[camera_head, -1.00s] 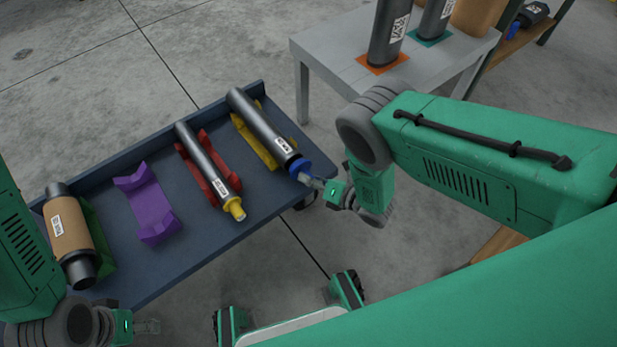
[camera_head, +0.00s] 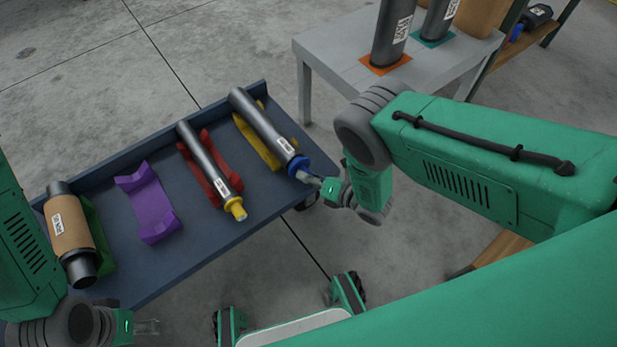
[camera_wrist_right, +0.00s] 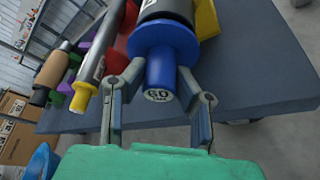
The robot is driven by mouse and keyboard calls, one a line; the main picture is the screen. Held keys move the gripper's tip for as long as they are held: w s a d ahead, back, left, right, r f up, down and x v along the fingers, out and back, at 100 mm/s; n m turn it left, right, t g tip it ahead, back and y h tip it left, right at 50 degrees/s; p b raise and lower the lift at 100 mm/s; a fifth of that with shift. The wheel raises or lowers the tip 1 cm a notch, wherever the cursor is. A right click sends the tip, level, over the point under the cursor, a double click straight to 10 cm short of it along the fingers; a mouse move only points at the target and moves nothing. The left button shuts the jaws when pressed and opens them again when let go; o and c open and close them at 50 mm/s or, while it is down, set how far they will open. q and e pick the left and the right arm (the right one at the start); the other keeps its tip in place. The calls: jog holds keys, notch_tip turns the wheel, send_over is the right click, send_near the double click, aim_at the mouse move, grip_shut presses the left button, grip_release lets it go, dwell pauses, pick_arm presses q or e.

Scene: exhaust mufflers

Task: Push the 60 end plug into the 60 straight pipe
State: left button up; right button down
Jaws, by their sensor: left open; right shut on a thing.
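The 60 straight pipe (camera_head: 262,120) is a dark grey tube with a white label, lying on a yellow cradle (camera_head: 256,146) at the right of the blue table. The blue 60 end plug (camera_head: 298,164) is at the pipe's near end, its flange against or very close to the pipe; how deep it sits cannot be told. My right gripper (camera_head: 312,181) is shut on the plug's stem. The right wrist view shows the plug (camera_wrist_right: 161,65) marked "60" between the two fingers (camera_wrist_right: 160,95). My left gripper (camera_head: 148,327) is open and empty at the lower left, off the table's front edge.
A thinner pipe (camera_head: 205,155) with a yellow plug (camera_head: 236,208) lies on a red cradle. A purple cradle (camera_head: 150,205) is empty. A brown muffler (camera_head: 69,222) lies on a green cradle. A grey table (camera_head: 335,52) with upright pipes stands behind. The blue table's front (camera_head: 200,250) is clear.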

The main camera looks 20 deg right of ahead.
jog(key=shift+w+a, duration=0.3)
jog(key=shift+w, duration=0.45)
jog(key=c, duration=1.2)
grip_release()
jog(key=v, duration=1.2)
jog(key=shift+w+f, duration=0.1)
